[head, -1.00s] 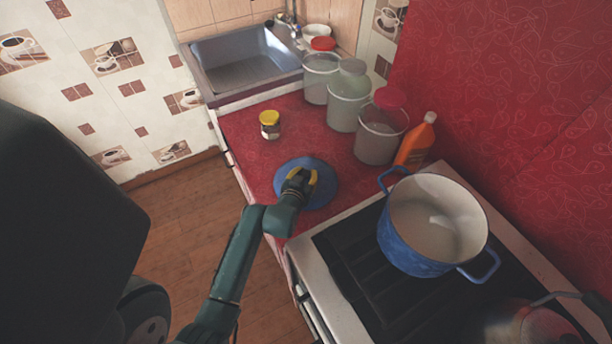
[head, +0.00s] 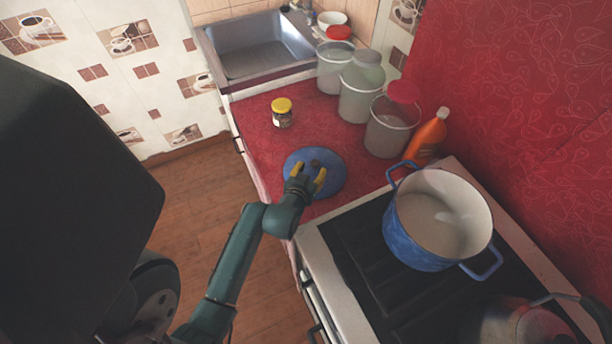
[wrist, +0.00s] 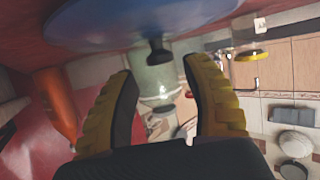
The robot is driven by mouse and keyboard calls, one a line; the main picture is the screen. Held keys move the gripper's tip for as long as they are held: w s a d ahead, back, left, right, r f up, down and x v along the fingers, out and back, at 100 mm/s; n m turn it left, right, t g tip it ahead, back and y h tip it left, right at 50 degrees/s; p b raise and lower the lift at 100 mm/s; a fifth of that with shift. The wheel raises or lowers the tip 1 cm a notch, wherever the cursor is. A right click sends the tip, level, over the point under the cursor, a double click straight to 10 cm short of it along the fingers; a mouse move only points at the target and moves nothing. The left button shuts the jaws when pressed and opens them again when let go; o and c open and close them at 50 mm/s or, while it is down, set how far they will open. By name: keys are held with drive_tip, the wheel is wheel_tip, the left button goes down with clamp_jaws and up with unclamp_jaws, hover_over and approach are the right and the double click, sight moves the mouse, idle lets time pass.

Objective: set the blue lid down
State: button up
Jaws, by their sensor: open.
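The blue lid (head: 331,181) lies on the red counter (head: 262,143), just left of the stove's back corner. Its dark knob (head: 315,165) points up. My gripper (head: 306,179) is open at the near side of the lid, with its yellow-padded fingers apart. In the wrist view, the lid (wrist: 130,22) shows at the top and its knob (wrist: 158,50) stands beyond the fingertips of my gripper (wrist: 157,75), with nothing between the fingers. The blue pot (head: 425,240) stands uncovered on the stove.
Several lidded jars (head: 361,95) stand along the back of the counter, with an orange bottle (head: 428,139) beside them. A small yellow-capped jar (head: 282,113) stands beyond the lid. A kettle (head: 515,325) sits at the stove's front right. The sink (head: 258,50) is at the far end.

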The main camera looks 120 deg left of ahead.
drive_tip(key=p+v, duration=0.1)
drive_tip(key=v, duration=0.6)
drive_tip(key=shift+d+r, duration=0.1)
drive_tip(key=shift+d, duration=0.05)
